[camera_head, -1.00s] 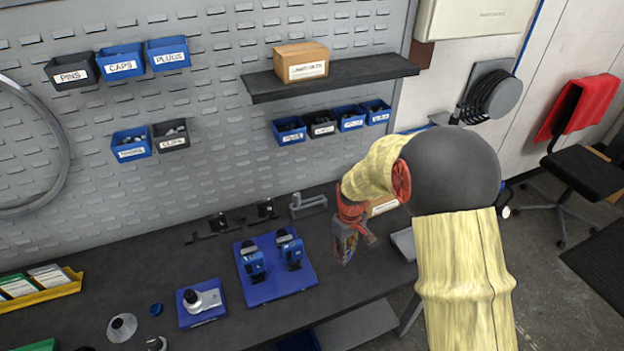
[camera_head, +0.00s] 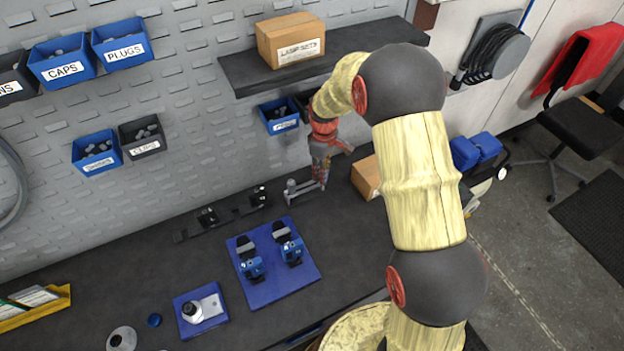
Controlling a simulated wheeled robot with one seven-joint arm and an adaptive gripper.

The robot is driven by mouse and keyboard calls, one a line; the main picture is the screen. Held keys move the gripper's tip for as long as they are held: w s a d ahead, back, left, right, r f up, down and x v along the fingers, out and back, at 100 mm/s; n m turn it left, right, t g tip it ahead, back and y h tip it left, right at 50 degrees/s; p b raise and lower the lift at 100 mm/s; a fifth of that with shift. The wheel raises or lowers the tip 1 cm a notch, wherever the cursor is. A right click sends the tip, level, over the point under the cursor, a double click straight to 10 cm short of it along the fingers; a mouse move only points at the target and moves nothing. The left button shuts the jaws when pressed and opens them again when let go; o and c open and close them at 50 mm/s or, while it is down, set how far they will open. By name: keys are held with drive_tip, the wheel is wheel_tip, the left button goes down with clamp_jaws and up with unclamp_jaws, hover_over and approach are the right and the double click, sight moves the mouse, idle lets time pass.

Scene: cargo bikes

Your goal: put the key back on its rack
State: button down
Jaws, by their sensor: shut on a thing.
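My gripper (camera_head: 319,172) is in the middle of the head view, pointing down, at the far side of the workbench near the pegboard. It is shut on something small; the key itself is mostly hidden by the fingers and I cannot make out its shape. A grey bracket with a short upright post (camera_head: 291,188), which may be the rack, stands at the back of the bench just below and left of the fingertips. The fingers overlap its right end in the picture; I cannot tell whether they touch.
A shelf (camera_head: 240,78) with a cardboard box (camera_head: 291,40) hangs above, with a blue bin (camera_head: 279,115) below it. Another carton (camera_head: 366,178) stands right of my gripper. Black holders (camera_head: 209,218) line the bench back. A blue tray (camera_head: 275,285) with two blue-and-black devices lies in front.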

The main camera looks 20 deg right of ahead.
drive_tip(key=shift+w+a+f+b, duration=0.3)
drive_tip(key=shift+w+f+b, duration=0.6)
drive_tip(key=shift+f, duration=0.7)
drive_tip(key=shift+w+a+f+b, duration=0.35)
drive_tip(key=shift+w+f+b, duration=0.35)
drive_tip(key=shift+w+f, duration=0.65)
drive_tip(key=shift+w+a+f+b, duration=0.3)
drive_tip(key=shift+w+f+b, duration=0.5)
drive_tip(key=shift+f, duration=1)
drive_tip(key=shift+f, duration=0.45)
drive_tip(key=c, duration=1.5)
unclamp_jaws()
drive_tip(key=shift+c, duration=0.2)
wheel_tip(320, 180, up, 8)
drive_tip(key=shift+r, duration=0.2)
